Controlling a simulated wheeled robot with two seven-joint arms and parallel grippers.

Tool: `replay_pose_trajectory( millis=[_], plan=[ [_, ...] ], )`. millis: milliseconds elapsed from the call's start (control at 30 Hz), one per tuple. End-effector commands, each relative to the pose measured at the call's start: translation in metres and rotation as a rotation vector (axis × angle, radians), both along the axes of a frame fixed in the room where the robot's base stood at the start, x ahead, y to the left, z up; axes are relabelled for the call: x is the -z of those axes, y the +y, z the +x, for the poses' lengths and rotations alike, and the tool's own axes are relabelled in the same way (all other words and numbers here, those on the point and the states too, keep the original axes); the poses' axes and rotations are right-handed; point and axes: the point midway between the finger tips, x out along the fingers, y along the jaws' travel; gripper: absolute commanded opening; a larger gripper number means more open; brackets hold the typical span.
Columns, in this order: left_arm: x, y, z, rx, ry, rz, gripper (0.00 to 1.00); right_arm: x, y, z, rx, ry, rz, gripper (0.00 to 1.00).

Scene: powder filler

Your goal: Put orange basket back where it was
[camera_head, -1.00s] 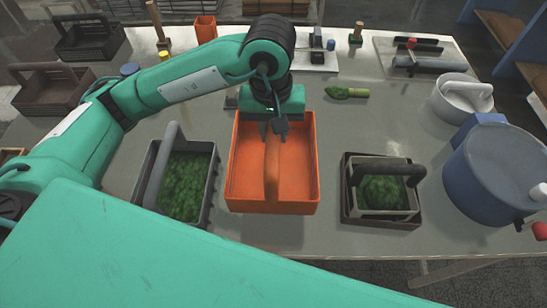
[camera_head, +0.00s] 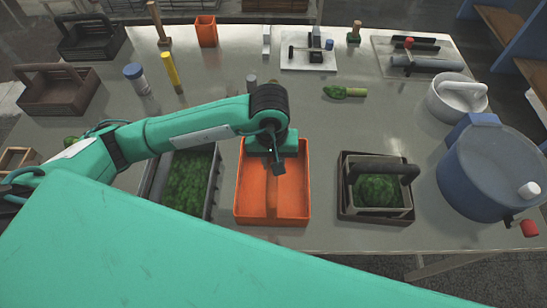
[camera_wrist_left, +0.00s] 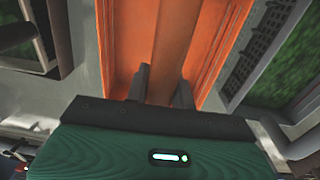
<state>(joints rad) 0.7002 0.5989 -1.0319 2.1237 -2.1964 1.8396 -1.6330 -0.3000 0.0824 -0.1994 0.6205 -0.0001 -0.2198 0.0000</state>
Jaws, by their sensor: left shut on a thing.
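The orange basket (camera_head: 297,185) is near the front middle of the table, empty, between a dark basket of green stuff (camera_head: 192,185) and another dark basket (camera_head: 347,205). My left gripper (camera_head: 279,172) comes down over its far half. In the left wrist view, the two dark fingers (camera_wrist_left: 162,85) are shut on the handle of the orange basket (camera_wrist_left: 122,35). The basket looks upright. I cannot tell whether its base touches the table. My right gripper is in neither view.
A blue pot (camera_head: 490,175) and a white mortar (camera_head: 457,97) stand at the right. Bottles, tools and a small orange container (camera_head: 206,31) are farther back. A green-tipped item (camera_head: 345,92) lies behind the baskets. The table's front edge is close.

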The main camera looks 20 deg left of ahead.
Motion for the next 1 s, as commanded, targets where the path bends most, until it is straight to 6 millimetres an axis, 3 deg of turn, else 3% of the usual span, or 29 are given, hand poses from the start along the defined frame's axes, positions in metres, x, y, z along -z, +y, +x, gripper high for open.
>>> replay_pose_trajectory(
  millis=[333, 367, 467, 867, 1000],
  plan=[
    [0.004, 0.0, 0.0, 0.0, 0.0, -0.001, 0.0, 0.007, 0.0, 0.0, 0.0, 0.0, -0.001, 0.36],
    [0.003, 0.0, 0.0, 0.0, 0.001, -0.001, 0.28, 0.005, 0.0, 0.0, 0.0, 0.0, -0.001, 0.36],
    [0.002, 0.0, 0.0, 0.0, 0.001, 0.0, 0.46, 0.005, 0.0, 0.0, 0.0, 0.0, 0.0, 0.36],
    [-0.002, 0.0, 0.0, 0.0, 0.001, 0.0, 0.46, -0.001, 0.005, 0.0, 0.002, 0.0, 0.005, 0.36],
    [-0.014, 0.0, 0.001, 0.002, -0.004, -0.002, 0.46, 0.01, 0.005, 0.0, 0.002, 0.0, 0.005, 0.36]
  ],
)
